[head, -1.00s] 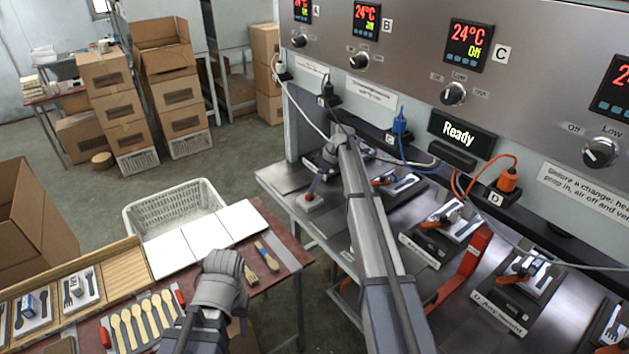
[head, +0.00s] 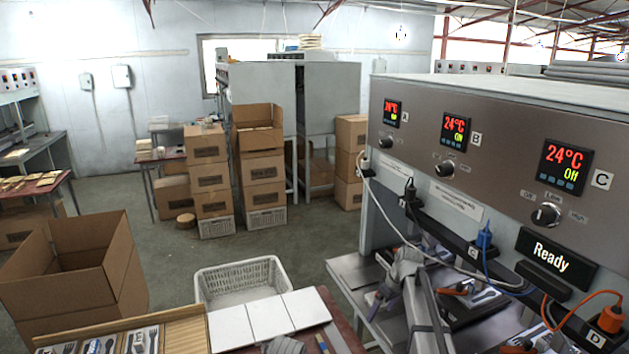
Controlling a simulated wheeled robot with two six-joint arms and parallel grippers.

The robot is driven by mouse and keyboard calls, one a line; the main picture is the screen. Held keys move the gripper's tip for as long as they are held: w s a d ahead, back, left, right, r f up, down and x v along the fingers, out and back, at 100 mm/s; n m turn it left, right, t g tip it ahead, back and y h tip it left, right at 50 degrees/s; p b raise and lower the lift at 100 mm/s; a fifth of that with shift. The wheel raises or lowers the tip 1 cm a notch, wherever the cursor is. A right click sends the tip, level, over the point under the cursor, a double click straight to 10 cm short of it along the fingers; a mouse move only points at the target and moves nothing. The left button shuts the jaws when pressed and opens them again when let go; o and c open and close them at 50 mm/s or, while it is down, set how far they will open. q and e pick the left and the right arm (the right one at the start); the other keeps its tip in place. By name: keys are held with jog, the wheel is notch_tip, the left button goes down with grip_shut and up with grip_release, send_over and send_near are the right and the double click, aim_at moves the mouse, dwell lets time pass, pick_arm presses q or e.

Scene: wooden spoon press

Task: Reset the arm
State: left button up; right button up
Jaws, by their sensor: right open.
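My right arm comes up from the bottom right, in front of the press. Its gripper (head: 378,296) is open and points down over the left end of the metal press table (head: 350,275). I cannot make out anything between its fingers. Only the top of my left gripper (head: 286,346) shows at the bottom edge, beside the white sheets (head: 255,318); its fingers are out of view. The press panel (head: 480,120) shows displays A and B, and C reading 24°C Off. A sign (head: 555,257) reads Ready.
White, blue and orange cables (head: 485,240) hang along the press front, close to my right arm. A white basket (head: 240,275) stands behind the work table. An open carton (head: 75,265) is at left. Stacked boxes (head: 262,180) stand farther back. The floor between is clear.

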jog(key=s+a+m+g+h, duration=0.1)
jog(key=s+a+m, duration=0.2)
jog(key=s, duration=1.1)
jog(key=s+a+m+h, duration=0.1)
jog(key=s+a+m, duration=0.25)
jog(key=s, duration=1.05)
jog(key=s+a+n+g+h, duration=0.1)
jog(key=s+a+n, duration=0.2)
jog(key=a, duration=0.7)
jog(key=shift+s+f+n+h, duration=0.3)
jog(key=shift+s+n+h, duration=0.1)
jog(key=shift+s, duration=0.2)
